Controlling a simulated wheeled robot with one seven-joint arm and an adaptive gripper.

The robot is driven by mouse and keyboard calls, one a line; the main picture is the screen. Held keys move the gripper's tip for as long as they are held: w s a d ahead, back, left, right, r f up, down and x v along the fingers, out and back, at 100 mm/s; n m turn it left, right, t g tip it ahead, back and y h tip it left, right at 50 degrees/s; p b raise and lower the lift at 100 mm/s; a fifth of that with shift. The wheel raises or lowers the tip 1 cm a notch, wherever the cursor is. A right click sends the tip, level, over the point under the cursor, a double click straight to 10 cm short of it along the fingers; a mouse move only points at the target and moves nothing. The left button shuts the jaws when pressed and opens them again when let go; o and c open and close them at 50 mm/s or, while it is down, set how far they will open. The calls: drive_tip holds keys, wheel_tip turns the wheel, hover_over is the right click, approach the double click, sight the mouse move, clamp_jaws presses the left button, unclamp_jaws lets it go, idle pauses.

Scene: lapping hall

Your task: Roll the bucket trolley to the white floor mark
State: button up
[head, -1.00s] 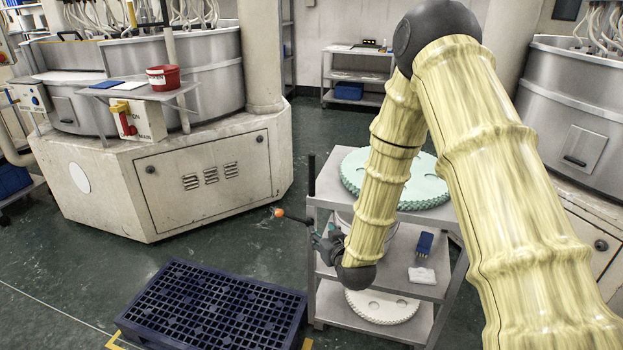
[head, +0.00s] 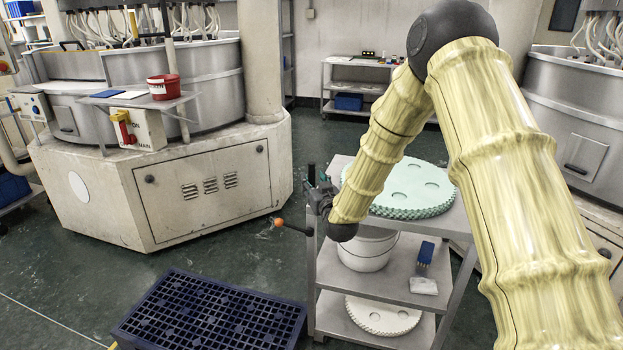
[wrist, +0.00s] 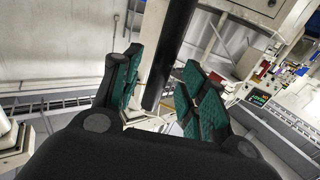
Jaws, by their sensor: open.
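The grey three-shelf trolley (head: 398,284) stands right of centre in the head view. A white bucket (head: 366,252) sits on its middle shelf, partly hidden by my arm. A dark upright post rises at its left corner; in the wrist view this black bar (wrist: 168,60) runs between my fingers. My gripper (head: 319,187) is open at that corner, around the bar and not closed on it. Its green-padded fingers (wrist: 160,85) show on both sides. A dark rod with an orange ball (head: 279,223) sticks out left of the trolley. I cannot make out a distinct white floor mark.
A blue grid pallet (head: 210,312) lies on the floor just left of the trolley. A large machine (head: 200,190) stands behind it, another at right. Green discs (head: 412,188) lie on the trolley's top shelf. A thin white line (head: 50,318) crosses the lower left floor.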

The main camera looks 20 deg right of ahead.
drive_tip(key=shift+w, duration=1.3)
clamp_jaws()
